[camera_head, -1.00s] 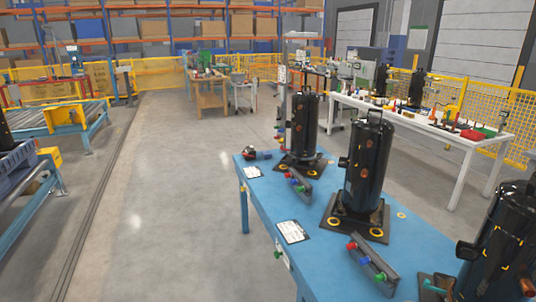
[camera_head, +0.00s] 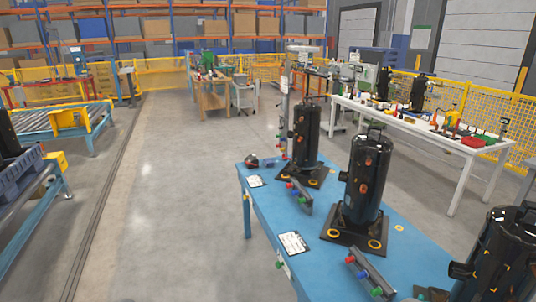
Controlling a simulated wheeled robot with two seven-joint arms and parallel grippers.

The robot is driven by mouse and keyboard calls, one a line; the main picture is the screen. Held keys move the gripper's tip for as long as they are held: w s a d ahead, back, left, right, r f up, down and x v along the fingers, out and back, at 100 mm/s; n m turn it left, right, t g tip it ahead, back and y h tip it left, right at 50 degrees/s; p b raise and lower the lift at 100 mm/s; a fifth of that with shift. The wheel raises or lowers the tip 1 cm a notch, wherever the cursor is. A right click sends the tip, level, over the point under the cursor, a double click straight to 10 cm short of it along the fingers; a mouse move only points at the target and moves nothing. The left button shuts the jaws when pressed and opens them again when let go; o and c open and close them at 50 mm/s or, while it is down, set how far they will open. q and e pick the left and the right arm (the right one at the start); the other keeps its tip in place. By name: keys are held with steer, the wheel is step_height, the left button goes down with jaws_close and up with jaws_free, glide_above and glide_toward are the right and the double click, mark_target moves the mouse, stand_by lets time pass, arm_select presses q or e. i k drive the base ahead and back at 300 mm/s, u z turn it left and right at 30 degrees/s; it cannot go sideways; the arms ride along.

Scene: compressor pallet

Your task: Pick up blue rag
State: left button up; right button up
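I cannot make out a blue rag in this view. The nearest surface is a long blue table (camera_head: 262,215) running from the middle to the lower right. Black compressors stand on it: a far one (camera_head: 306,135), a middle one (camera_head: 368,180) and a near one (camera_head: 508,255) cut by the right edge. A small dark and red item with a blue part (camera_head: 252,161) lies at the table's far left corner; it is too small to tell what it is. Neither of my grippers is in view.
A white table (camera_head: 420,126) with tools and more compressors stands at the right, before yellow mesh fencing. A wooden workbench (camera_head: 213,101) stands farther back. A roller conveyor (camera_head: 55,122) and a blue crate (camera_head: 15,170) are at left. The floor (camera_head: 165,200) between is clear.

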mark_target(268, 162)
steer(key=u, duration=0.6)
steer(key=i, duration=1.3)
steer(key=u, duration=0.5)
steer(key=i, duration=2.05)
steer(key=z, duration=0.55)
